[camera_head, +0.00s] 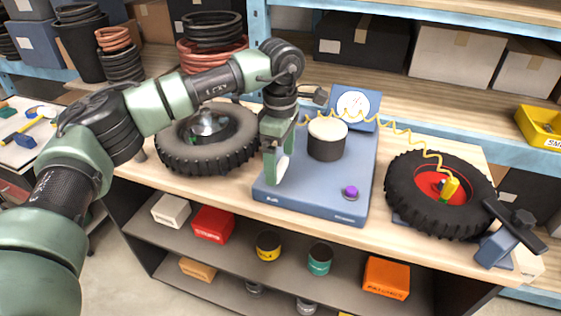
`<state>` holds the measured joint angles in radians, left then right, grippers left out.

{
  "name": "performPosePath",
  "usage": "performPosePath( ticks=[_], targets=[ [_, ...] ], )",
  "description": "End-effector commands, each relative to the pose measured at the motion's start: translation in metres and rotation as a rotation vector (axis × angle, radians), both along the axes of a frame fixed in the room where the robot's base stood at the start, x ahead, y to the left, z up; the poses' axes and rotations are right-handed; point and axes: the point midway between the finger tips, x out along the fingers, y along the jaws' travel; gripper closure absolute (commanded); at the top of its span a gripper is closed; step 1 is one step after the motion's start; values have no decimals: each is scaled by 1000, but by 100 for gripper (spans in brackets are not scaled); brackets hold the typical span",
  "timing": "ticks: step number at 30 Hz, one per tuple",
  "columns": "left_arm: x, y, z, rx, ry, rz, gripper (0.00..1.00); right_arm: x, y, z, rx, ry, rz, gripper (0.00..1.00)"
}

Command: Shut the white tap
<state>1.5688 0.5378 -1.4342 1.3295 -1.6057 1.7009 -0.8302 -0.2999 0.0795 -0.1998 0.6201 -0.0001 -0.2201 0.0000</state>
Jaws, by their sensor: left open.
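A blue unit (312,203) stands on the workbench. It carries a dark cylinder with a white round top (327,130), a purple knob (350,192) near its front edge and a white-faced gauge (354,103) at the back. My left gripper (276,170) is open, pointing down over the left part of the unit, left of the cylinder. It hides what lies behind it. My right gripper is not in view.
A black tyre (207,160) lies left of the unit, and a tyre with a red hub (412,200) lies to its right. A yellow coiled hose (400,127) runs from the unit to the red hub. A black-barred blue tool (494,248) sits at the bench's right end.

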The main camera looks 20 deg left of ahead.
Motion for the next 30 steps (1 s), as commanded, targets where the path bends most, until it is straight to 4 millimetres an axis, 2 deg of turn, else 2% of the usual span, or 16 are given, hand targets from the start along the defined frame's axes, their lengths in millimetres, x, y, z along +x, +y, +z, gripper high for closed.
performPosePath(
  ticks=[6, 12, 30],
  targets=[
    [1, -1, 38, -1, -5, -1, 5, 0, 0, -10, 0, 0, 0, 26],
    [1, 0, 63, -2, -4, -1, 5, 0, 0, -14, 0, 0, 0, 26],
    [0, 0, 68, -1, -2, -2, 5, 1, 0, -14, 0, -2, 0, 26]
  ],
)
